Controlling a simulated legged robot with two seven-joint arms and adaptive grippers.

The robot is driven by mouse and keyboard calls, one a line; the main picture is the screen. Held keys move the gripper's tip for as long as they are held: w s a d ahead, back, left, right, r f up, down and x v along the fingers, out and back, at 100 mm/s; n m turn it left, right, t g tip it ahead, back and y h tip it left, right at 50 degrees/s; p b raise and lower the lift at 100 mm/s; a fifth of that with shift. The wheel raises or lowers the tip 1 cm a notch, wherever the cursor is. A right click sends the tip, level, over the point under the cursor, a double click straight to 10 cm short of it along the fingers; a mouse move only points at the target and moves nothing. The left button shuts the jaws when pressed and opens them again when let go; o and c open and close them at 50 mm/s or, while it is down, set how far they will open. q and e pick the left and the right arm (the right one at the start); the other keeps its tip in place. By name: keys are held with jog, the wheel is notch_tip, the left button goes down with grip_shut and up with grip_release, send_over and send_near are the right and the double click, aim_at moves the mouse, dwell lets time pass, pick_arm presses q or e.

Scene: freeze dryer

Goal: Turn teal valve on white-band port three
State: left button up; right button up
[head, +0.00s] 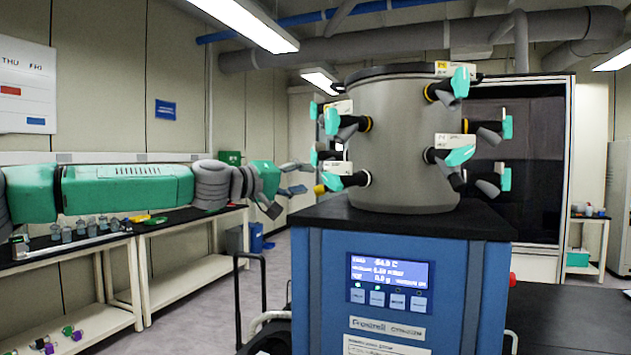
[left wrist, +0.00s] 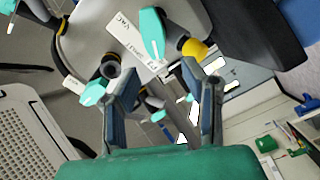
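The grey drum (head: 405,140) of the freeze dryer carries several ports with teal valves around its side. Two valves face me on its left side, an upper one (head: 331,121) and a lower one (head: 332,182). I cannot clearly make out a white band or the port numbers. My left gripper (head: 305,178) reaches in from the left, open and empty, just left of the lower-left ports. My right gripper is not in view.
The blue dryer body (head: 325,290) with a lit display (head: 388,272) stands under the drum. More teal valves stick out on the right (head: 507,127). A bench (head: 190,216) with small items runs along the left wall. A black cart handle (head: 250,258) stands left of the dryer.

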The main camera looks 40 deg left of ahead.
pick_arm(q)
jog(key=shift+v, duration=0.85)
jog(key=shift+f, duration=0.1)
